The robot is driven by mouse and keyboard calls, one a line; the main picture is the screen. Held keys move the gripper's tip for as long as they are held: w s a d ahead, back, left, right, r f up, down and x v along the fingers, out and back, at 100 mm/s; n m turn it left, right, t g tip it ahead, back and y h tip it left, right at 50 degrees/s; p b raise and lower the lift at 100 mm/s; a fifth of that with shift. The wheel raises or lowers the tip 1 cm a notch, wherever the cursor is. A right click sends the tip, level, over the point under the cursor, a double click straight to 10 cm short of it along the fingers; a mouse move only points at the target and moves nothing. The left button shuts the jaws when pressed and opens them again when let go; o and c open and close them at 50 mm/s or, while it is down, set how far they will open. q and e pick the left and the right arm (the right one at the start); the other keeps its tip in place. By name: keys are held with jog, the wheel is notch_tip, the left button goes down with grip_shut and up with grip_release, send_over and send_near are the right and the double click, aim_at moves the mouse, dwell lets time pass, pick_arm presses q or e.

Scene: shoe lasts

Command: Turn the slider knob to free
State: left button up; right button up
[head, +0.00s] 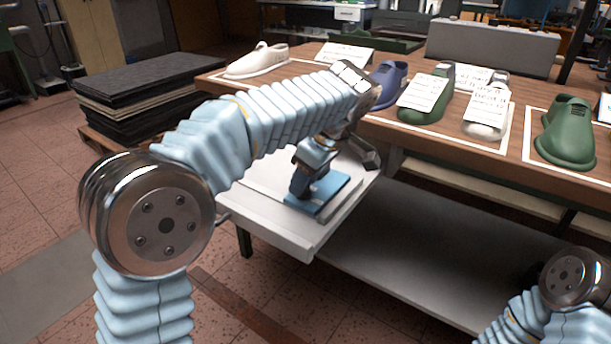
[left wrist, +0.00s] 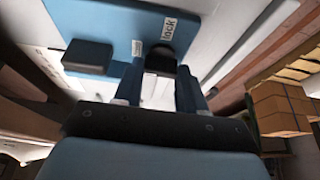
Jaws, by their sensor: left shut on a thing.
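A blue plate (head: 335,188) lies on a white shelf-like board below the table's front edge. In the left wrist view the plate (left wrist: 110,30) carries a small label reading "lock" (left wrist: 169,28) and a second white label (left wrist: 137,47) whose text I cannot read. My left gripper (head: 302,190) reaches down to the plate. In the left wrist view its fingers (left wrist: 160,88) are shut on the dark slider knob (left wrist: 161,60), close to the "lock" label. The fingers partly hide the knob. My right gripper is out of view; only part of that arm shows at the lower right.
A black block (left wrist: 88,57) sticks up from the plate beside the knob. The wooden table (head: 410,125) behind holds a white shoe last (head: 257,60), a blue one (head: 388,84), green ones (head: 566,133) and paper cards. A stack of dark sheets (head: 150,95) stands at left.

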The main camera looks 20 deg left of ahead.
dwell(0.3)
pick_arm(q)
jog(key=o, duration=0.8)
jog(key=p+v, duration=0.1)
jog(key=v, duration=1.2)
jog(key=shift+s+r+p, duration=0.1)
jog(key=shift+r+p, duration=0.25)
jog(key=shift+p, duration=0.05)
